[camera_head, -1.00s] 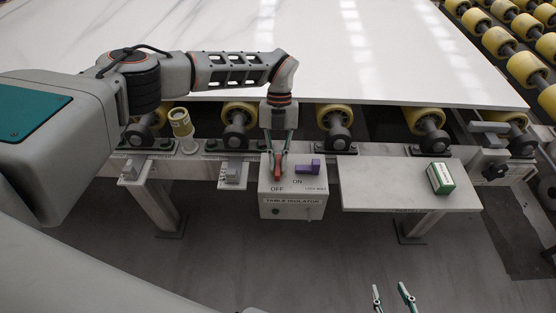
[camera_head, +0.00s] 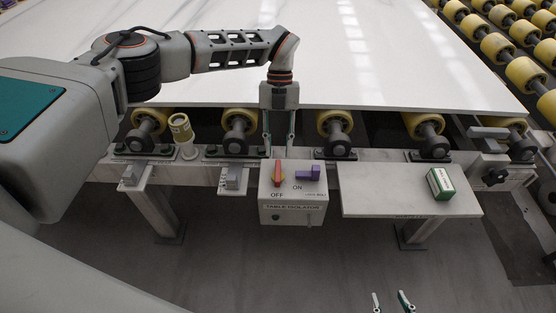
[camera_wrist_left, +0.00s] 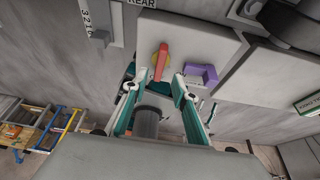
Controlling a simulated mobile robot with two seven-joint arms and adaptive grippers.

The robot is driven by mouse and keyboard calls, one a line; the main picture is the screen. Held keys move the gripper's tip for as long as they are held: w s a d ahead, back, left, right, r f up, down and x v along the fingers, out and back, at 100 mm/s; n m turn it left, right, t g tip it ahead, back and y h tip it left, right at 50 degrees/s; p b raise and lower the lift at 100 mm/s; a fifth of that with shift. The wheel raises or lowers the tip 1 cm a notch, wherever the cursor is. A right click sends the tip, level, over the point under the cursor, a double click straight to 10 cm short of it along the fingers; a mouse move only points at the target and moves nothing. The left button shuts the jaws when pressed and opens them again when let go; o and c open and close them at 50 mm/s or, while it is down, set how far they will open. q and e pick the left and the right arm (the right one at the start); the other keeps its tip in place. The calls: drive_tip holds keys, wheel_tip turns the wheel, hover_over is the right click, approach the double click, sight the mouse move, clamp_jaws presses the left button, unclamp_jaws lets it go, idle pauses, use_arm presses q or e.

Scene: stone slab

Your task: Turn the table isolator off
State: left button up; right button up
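The table isolator box (camera_head: 293,214) is pale grey with OFF and ON printed on its top face. Its red handle (camera_head: 278,171) on a yellow base lies nearly in line with the OFF mark; it also shows in the wrist view (camera_wrist_left: 161,64). A purple block-shaped part (camera_head: 309,173) sits to its right, also in the wrist view (camera_wrist_left: 203,74). My left gripper (camera_head: 279,155) is open and empty, just behind and above the handle, its fingers apart from it. My right gripper (camera_head: 390,297) is open and empty at the bottom edge.
A big white slab (camera_head: 400,75) rests on yellow rollers (camera_head: 336,122) behind the box. A grey shelf (camera_head: 385,195) to the right bears a green and white box (camera_head: 440,183). A cream and yellow cylinder (camera_head: 181,130) stands to the left. Floor in front looks clear.

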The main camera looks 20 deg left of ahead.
use_arm(q)
drive_tip(key=v, duration=0.5)
drive_tip(key=shift+w+r, duration=0.1)
drive_tip(key=shift+r, duration=0.05)
